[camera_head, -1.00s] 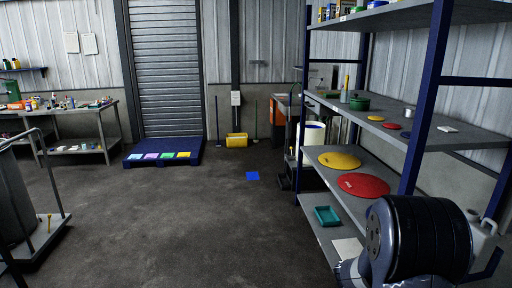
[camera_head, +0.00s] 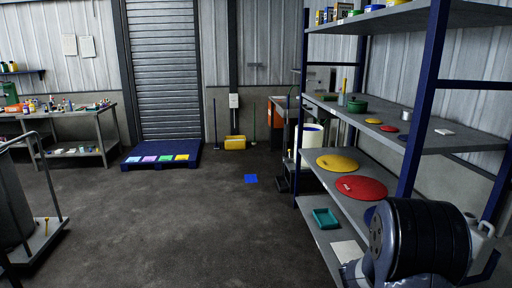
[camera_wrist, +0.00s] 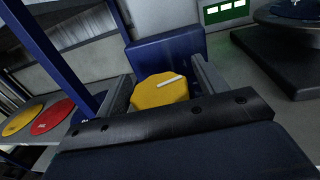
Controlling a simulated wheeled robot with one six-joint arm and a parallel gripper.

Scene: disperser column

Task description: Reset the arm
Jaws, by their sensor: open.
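My gripper (camera_wrist: 164,80) shows in the wrist view with its two grey fingers apart. A yellow many-sided piece with a white bar on it (camera_wrist: 158,92) appears between the fingers, in front of a dark blue block (camera_wrist: 168,52). I cannot tell how far it is from the fingers. In the head view, part of my arm fills the lower right beside the shelf rack, and the gripper itself is out of that view.
A blue-framed shelf rack (camera_head: 425,100) stands close on the right, holding a yellow disc (camera_head: 338,162), a red disc (camera_head: 361,188) and a teal tray (camera_head: 327,218). A grey cart (camera_head: 35,240) stands at left. A blue pallet (camera_head: 165,151) is at the back.

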